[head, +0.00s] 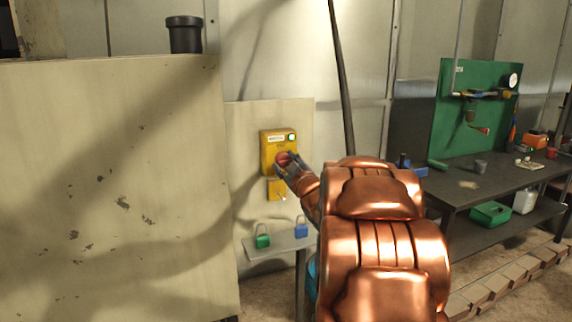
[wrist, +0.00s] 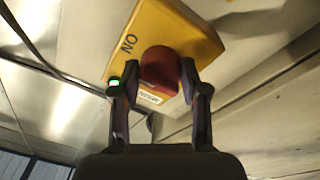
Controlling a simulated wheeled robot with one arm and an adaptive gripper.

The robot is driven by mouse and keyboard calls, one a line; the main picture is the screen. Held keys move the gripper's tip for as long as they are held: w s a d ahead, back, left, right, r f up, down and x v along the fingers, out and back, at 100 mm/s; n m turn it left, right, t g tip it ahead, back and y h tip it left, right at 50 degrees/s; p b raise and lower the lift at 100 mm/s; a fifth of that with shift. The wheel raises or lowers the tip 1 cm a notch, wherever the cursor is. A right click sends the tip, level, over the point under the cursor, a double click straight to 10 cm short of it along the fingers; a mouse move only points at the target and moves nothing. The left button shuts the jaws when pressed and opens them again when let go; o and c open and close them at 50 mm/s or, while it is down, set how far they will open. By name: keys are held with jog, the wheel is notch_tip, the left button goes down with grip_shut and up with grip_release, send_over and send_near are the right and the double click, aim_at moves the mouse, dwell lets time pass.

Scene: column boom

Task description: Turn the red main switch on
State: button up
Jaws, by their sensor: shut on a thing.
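The red main switch (head: 282,157) is a knob on the front of a yellow box (head: 267,141) on a pale panel. In the wrist view, the red knob (wrist: 158,66) sits between the two fingers of my gripper (wrist: 159,78), which is shut on it. The yellow box (wrist: 198,42) fills the upper middle there, tilted, with the word "ON" beside the knob. A small green lamp (wrist: 114,84) on the box is lit; it also shows in the head view (head: 291,137). In the head view my gripper (head: 285,163) partly covers the knob.
A green padlock (head: 262,241) and a blue padlock (head: 301,230) rest on a small shelf (head: 281,245) below the box. A dark workbench (head: 490,175) with tools is at right.

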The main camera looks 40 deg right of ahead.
jog(key=shift+f+m, duration=0.15)
jog(key=shift+m, duration=0.15)
jog(key=o, duration=1.1)
jog(key=shift+o, duration=0.2)
jog(key=shift+s, duration=0.1)
jog(key=v, duration=0.7)
jog(key=shift+s, duration=0.15)
jog(key=shift+a, duration=0.15)
jog(key=shift+a, duration=0.1)
